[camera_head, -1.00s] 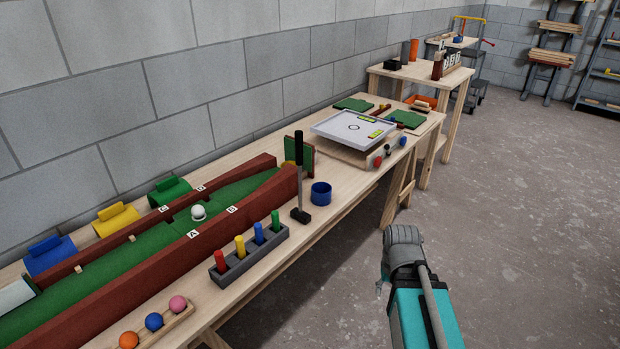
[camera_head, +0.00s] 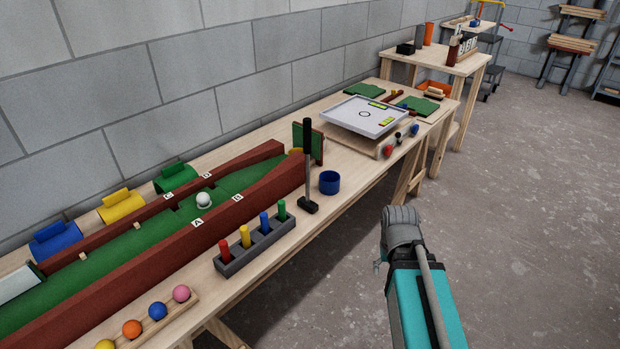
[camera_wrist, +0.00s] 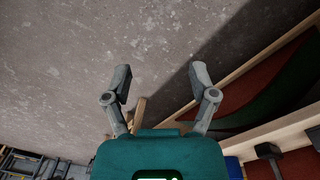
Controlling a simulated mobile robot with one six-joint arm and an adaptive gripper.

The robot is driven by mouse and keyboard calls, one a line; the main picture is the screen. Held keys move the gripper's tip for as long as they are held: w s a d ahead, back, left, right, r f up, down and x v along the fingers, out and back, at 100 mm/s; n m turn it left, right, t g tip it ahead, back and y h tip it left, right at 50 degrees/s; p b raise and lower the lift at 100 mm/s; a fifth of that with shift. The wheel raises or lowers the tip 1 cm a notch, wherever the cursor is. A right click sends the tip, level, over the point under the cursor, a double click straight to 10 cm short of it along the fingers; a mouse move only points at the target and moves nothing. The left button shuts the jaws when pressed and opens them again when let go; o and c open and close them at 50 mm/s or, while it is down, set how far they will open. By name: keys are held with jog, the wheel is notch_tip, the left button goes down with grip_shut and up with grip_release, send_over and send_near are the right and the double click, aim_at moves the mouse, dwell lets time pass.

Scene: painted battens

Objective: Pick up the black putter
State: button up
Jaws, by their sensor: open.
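The black putter (camera_head: 307,165) stands upright on the workbench, with a black grip on top, a grey shaft and a black head. It stands between a blue cup and a rack of coloured pegs, near the end of the red-walled green lane. In the wrist view a dark block that looks like its head (camera_wrist: 268,152) shows at the lower right. My gripper (camera_wrist: 161,75) is open and empty, its two fingers apart over bare floor. In the head view my arm is right of the bench, apart from the putter, and the fingers are not clearly seen.
The blue cup (camera_head: 330,183) is just right of the putter. The peg rack (camera_head: 256,246) is in front of it, and a green panel (camera_head: 309,143) stands behind. A white tray (camera_head: 364,116) lies farther along the workbench (camera_head: 285,262).

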jog(key=w+a+r+m+t+h+p, duration=0.2)
jog(key=w+a+r+m+h+p, duration=0.1)
jog(key=w+a+r+h, duration=0.3)
jog(key=m+t+h+p, duration=0.45)
jog(key=t+p, duration=0.25)
jog(key=t, duration=0.5)
send_near(304, 127)
jog(key=v, duration=0.2)
jog(key=shift+s+a, duration=0.15)
jog(key=shift+s, duration=0.1)
jog(key=shift+w, duration=0.1)
jog(key=shift+x, duration=4.2)
jog(key=shift+x, duration=2.6)
